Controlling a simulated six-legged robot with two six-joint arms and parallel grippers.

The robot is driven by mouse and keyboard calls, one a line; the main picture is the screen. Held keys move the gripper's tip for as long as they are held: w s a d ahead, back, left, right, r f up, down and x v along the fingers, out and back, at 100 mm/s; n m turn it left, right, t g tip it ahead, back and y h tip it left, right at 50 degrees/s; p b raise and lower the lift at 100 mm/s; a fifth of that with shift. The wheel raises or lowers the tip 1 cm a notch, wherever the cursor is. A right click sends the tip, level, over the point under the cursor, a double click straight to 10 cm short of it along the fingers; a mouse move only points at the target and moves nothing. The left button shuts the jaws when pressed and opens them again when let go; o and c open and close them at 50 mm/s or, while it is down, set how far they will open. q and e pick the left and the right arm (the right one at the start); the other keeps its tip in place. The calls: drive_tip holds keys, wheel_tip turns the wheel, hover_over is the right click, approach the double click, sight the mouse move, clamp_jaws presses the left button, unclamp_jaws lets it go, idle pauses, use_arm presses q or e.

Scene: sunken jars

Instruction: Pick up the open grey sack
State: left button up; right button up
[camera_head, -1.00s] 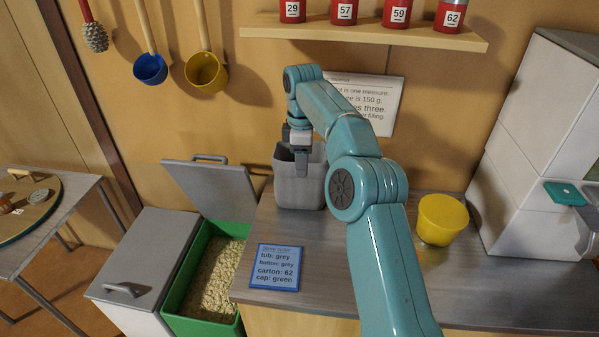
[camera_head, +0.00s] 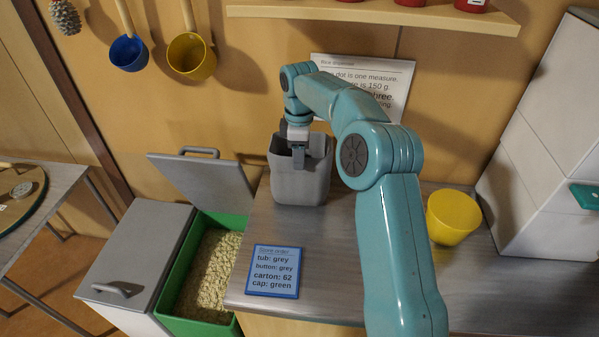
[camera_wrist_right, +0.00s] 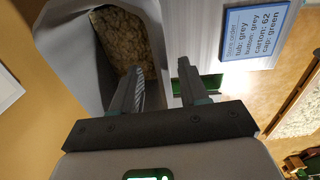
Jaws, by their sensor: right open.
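The open grey sack (camera_head: 299,184) stands upright on the counter by the wall. The right wrist view shows pale grain inside the sack (camera_wrist_right: 68,38). My right gripper (camera_head: 303,158) points down at the sack's near rim. In the right wrist view my right gripper (camera_wrist_right: 160,68) is open. One finger reaches over the sack's mouth and the other is outside, with the sack's wall between them. I cannot tell whether either finger touches the wall. My left gripper is not in view.
A blue order card (camera_head: 273,271) lies on the counter in front of the sack. A yellow tub (camera_head: 453,217) stands to the right, near a white machine (camera_head: 545,150). A green bin (camera_head: 186,292) of grain is open at the left. A shelf (camera_head: 380,13) is above.

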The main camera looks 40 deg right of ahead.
sight(311, 185)
drive_tip(key=shift+s+a+f, duration=0.1)
drive_tip(key=shift+s+f, duration=0.25)
drive_tip(key=shift+f, duration=0.25)
wheel_tip(311, 185, down, 5)
drive_tip(key=shift+r+p, duration=0.1)
drive_tip(key=shift+p, duration=0.5)
drive_tip(key=shift+w, duration=0.4)
clamp_jaws()
drive_tip(key=shift+s, duration=0.1)
